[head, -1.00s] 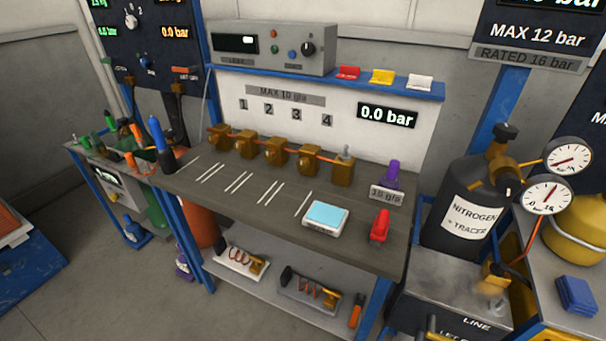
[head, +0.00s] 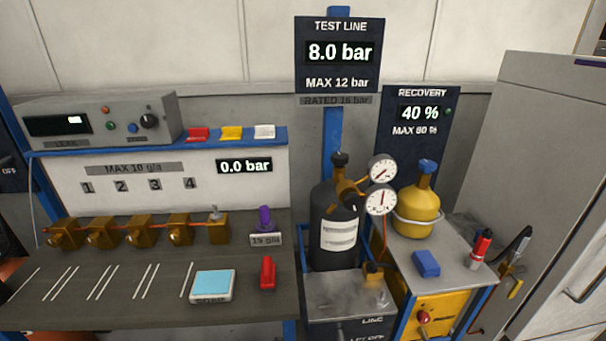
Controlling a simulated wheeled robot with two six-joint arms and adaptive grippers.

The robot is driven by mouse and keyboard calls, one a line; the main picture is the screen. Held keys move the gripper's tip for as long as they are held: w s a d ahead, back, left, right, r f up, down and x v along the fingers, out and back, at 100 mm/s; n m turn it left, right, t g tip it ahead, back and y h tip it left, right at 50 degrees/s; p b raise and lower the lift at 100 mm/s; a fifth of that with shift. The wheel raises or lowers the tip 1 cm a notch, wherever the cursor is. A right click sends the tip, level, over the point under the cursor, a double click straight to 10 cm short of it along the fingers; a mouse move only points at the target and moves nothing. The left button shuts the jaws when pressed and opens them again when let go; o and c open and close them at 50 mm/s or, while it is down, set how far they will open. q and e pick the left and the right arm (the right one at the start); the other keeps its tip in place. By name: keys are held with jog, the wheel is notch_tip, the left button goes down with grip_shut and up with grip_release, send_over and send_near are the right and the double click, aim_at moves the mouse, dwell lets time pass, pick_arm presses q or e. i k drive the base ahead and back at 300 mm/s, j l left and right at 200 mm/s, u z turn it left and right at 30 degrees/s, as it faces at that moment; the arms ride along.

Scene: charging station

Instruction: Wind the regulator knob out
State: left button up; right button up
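The black nitrogen cylinder (head: 334,265) stands upright right of the bench, its white label too small to read here. I cannot make out the regulator's own knob clearly against the dark cylinder. The test line display (head: 337,54) above reads 8.0 bar, MAX 12 bar. Neither of my grippers is in view.
The bench (head: 110,290) at left carries brass valve blocks (head: 138,235), a scale (head: 212,285), and red (head: 267,273) and purple (head: 265,220) items. A yellow cylinder (head: 418,210) and blue block (head: 426,263) stand on the cart at right. A grey cabinet (head: 535,170) borders the right.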

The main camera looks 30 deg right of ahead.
aim_at(351, 202)
jog(key=z, duration=1.2)
